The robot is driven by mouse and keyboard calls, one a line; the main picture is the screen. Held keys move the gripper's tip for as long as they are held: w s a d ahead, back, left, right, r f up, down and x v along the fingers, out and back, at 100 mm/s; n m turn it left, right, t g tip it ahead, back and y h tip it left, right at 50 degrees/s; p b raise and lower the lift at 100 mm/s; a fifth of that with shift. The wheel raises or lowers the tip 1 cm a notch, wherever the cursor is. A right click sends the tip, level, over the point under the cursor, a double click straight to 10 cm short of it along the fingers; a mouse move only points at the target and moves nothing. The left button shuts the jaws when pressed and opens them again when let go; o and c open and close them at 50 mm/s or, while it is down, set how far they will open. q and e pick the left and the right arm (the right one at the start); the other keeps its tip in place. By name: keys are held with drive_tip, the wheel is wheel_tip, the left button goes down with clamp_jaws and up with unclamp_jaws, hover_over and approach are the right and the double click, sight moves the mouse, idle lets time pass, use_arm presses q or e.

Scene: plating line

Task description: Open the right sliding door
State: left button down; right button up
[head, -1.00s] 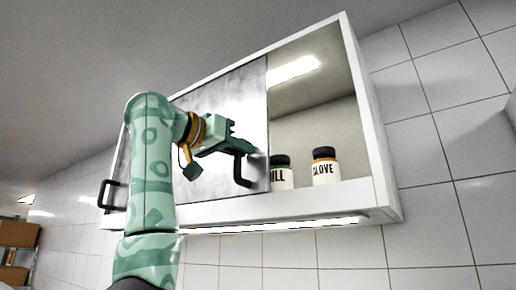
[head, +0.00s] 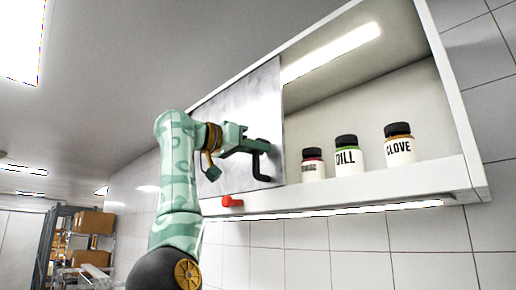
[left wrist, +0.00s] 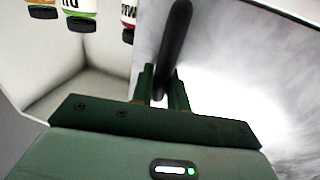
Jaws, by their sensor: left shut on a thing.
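The sliding door (head: 243,100) is a brushed grey metal panel on the left part of the white wall cabinet (head: 375,184). Its black bar handle (head: 262,166) is near the door's right edge. My left gripper (head: 262,147) is shut on this handle; the handle also shows between the fingers in the left wrist view (left wrist: 176,45). The right part of the cabinet stands open. My left arm hides the door's left part. My right gripper is not in view.
Inside the open part stand a clove jar (head: 400,146), a dill jar (head: 346,154) and a red-labelled jar (head: 313,166). A shelf rack with boxes (head: 92,222) stands far left.

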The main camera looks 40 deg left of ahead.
use_arm(q)
drive_tip(key=c, duration=1.4)
unclamp_jaws()
drive_tip(key=shift+c, duration=0.2)
drive_tip(key=shift+s, duration=0.1)
drive_tip(key=b+v, duration=0.6)
drive_tip(key=v, duration=1)
drive_tip(key=shift+s, duration=0.2)
